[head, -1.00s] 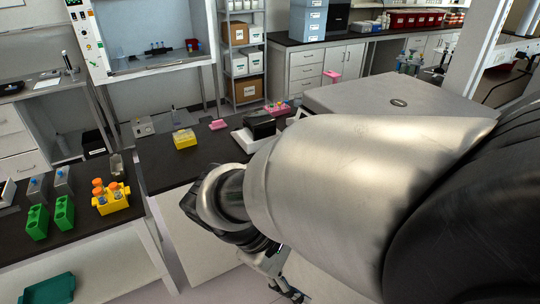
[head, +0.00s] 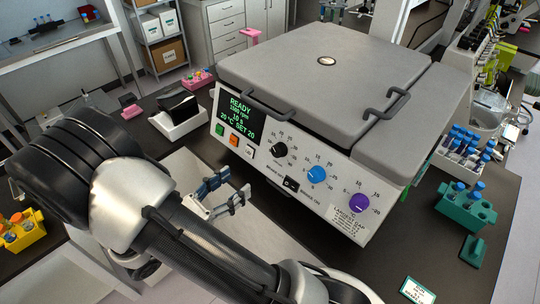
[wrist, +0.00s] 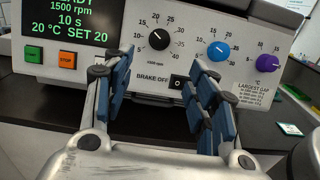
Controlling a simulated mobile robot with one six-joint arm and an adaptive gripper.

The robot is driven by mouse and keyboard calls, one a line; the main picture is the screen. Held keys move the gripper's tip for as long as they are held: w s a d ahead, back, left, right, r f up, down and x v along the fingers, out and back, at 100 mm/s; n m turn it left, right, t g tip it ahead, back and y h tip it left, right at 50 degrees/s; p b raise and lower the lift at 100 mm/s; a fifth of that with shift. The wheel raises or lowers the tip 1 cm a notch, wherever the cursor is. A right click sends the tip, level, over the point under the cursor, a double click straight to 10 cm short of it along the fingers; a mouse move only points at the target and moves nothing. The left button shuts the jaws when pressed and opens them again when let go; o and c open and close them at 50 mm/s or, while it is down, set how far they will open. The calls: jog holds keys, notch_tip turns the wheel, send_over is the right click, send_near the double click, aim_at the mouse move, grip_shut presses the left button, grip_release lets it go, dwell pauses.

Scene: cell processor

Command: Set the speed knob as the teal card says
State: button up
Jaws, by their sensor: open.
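The grey centrifuge's black knob (head: 279,150), with a numbered scale, also shows in the wrist view (wrist: 158,41); small lettering below it appears to read rpm. Its pointer tilts up and left, around 15. The display (head: 240,118) reads READY, 1500 rpm, 10 s, 20 °C SET 20. A card with a teal edge (head: 418,291) lies on the bench at the lower right; its writing is too small to read. My gripper (head: 228,188) is open and empty in front of the panel. In the wrist view its blue-padded fingers (wrist: 160,85) stand apart, below the black knob, not touching it.
A blue knob (head: 317,174) and a purple knob (head: 360,202) sit right of the black one. Green and orange buttons (head: 234,140) are on the left. A brake switch (head: 291,184) is below. A teal tube rack (head: 466,208) stands at right.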

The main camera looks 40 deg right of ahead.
aim_at(275, 153)
jog(key=d, duration=0.4)
jog(key=d+b, duration=0.1)
jog(key=d, duration=0.4)
jog(key=w+d, duration=0.1)
jog(key=d, duration=0.4)
jog(key=shift+d, duration=0.15)
jog(key=shift+c, duration=0.6)
jog(key=c, duration=1)
